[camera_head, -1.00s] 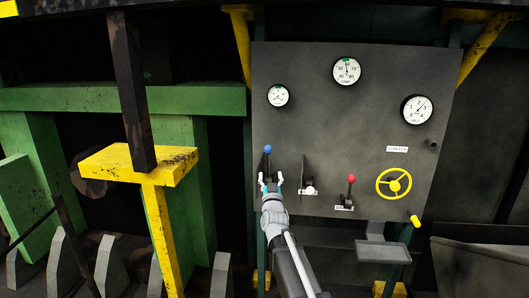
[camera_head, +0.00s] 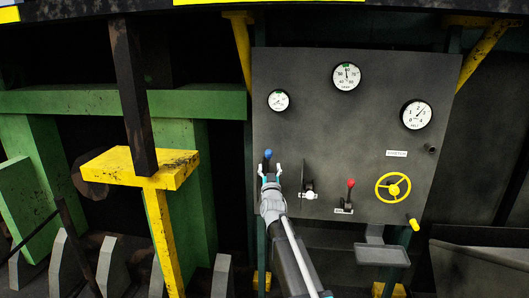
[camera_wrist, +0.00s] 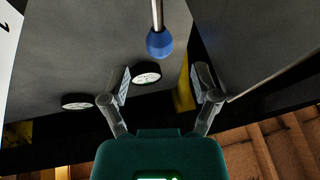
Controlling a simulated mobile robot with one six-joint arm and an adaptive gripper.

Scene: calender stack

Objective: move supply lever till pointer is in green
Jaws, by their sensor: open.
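A lever with a blue knob (camera_head: 268,154) stands at the lower left of the dark grey panel. My gripper (camera_head: 270,169) is open just below the knob, one finger on each side. In the wrist view the blue knob (camera_wrist: 159,43) on its thin silver rod lies ahead of the open fingertips, apart from them. The right gauge (camera_head: 417,115) shows no clear green. The exact pointer positions and the lever labels are too small to read.
A white-knobbed lever (camera_head: 309,195), a red-knobbed lever (camera_head: 350,183) and a yellow handwheel (camera_head: 393,187) are on the panel to the right. A thin dark plate (camera_head: 302,176) sticks out between the blue and white levers. A small grey shelf (camera_head: 381,255) is below.

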